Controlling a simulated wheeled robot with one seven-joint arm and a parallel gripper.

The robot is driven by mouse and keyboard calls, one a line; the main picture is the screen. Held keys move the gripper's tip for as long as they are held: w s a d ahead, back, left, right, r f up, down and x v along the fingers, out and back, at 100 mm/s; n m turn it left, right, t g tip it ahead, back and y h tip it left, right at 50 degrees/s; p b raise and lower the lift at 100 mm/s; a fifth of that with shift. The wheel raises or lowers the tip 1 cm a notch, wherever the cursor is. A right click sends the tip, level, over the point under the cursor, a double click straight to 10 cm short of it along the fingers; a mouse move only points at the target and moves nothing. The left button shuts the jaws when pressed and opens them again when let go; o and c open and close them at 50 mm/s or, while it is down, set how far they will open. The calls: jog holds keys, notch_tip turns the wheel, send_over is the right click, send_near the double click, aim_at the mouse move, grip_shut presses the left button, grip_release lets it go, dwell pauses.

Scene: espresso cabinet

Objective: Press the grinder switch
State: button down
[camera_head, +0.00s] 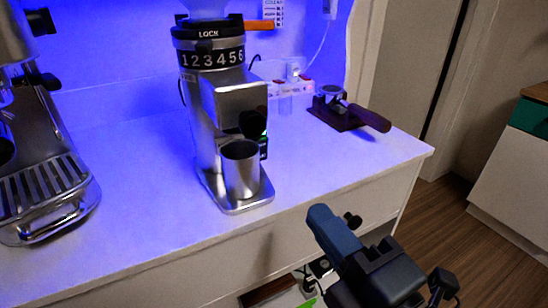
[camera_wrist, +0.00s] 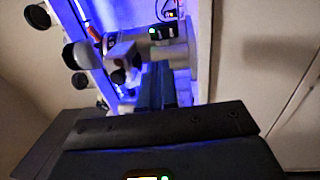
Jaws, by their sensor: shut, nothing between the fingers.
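The silver grinder (camera_head: 214,100) stands upright near the front edge of the counter, with a numbered dial below a "LOCK" collar. A metal cup (camera_head: 240,168) stands on its base. A dark switch panel with a small green light (camera_head: 264,138) shows on its right side, partly behind the black spout. My gripper (camera_head: 322,216) is shut and empty, in front of the counter edge, to the right of and lower than the grinder. In the wrist view, my gripper (camera_wrist: 157,72) points toward the grinder (camera_wrist: 178,54). A green light on a dark panel (camera_wrist: 155,31) shows just beyond the fingertips.
An espresso machine (camera_head: 45,160) stands at the left. A portafilter with a dark handle (camera_head: 370,118) rests on a stand at the right rear. A power strip (camera_head: 296,84) lies behind the grinder.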

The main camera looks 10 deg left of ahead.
dwell(0.3)
jog(key=p, duration=0.4)
send_near(263, 145)
jog(key=x, duration=0.5)
jog(key=shift+w+a+r, duration=0.1)
jog(key=shift+w+r, duration=0.05)
jog(key=shift+w, duration=0.05)
jog(key=shift+w+a+p, duration=0.35)
jog(key=shift+w+a, duration=0.05)
jog(key=shift+w, duration=0.2)
jog(key=shift+w+a+r+p, duration=0.15)
jog(key=shift+r+p, duration=0.15)
jog(key=shift+p, duration=0.35)
jog(key=shift+f, duration=0.15)
